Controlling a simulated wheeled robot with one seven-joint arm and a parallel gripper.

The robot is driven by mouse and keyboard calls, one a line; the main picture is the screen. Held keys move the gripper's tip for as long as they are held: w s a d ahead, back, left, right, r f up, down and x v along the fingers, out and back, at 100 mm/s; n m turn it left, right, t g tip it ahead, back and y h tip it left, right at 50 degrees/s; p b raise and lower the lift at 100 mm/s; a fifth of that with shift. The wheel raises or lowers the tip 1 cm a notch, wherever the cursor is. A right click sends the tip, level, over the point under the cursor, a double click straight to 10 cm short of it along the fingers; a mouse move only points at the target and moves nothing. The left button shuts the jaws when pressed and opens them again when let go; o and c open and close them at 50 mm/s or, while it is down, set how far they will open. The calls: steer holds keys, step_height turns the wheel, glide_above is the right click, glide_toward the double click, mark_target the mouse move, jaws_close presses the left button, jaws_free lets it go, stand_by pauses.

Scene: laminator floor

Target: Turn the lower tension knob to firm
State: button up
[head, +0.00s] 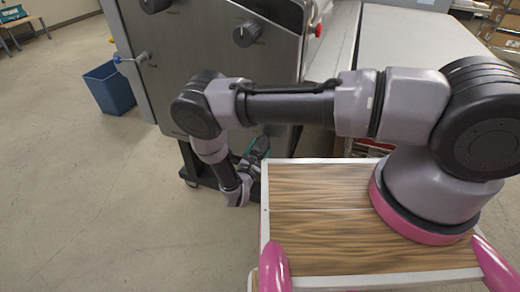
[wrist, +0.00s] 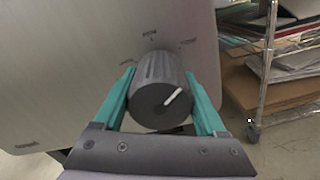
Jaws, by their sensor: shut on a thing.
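In the wrist view a dark, ribbed round knob (wrist: 160,92) sits on the grey panel, with a white pointer line on its face. The line points up and to the right. Small marks lie on the panel to the left of, above and to the right of the knob; their lettering is too small to read. My gripper (wrist: 160,100) has one teal finger on each side of the knob and is shut on it. In the head view my gripper (head: 256,150) is low against the machine's front, and the knob it holds is hidden there.
The grey machine panel (head: 190,60) carries another dark knob (head: 247,33) higher up and a blue-tipped lever (head: 130,60) at its left edge. A blue bin (head: 109,88) stands on the floor at left. A wire shelf (wrist: 262,70) with sheets is at right.

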steer(key=n, duration=0.5)
steer(key=shift+n, duration=0.3)
steer(key=n, duration=0.4)
steer(key=shift+a+n, duration=0.1)
steer(key=shift+n, duration=0.3)
steer(key=o, duration=1.3)
steer(key=v, duration=1)
steer(key=shift+s+a, duration=0.15)
steer(key=shift+s, duration=0.25)
